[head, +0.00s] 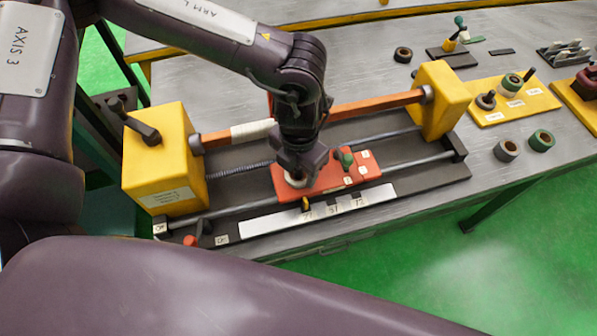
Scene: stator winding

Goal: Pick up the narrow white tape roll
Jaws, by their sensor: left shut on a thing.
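My left gripper (296,174) points down over the red carriage (325,178) of the winding machine. It is shut on a small white roll (294,182), which looks like the narrow white tape roll. Only the roll's lower edge shows, low at the carriage's left end; the fingers hide the rest. I cannot tell whether it touches the carriage. My right gripper is not in view.
An orange bar (375,104) with a white wrapped section (252,130) spans the yellow blocks (160,160) behind the gripper. A dark roll (506,150) and a green roll (541,140) lie at right. A black roll (403,54) lies behind.

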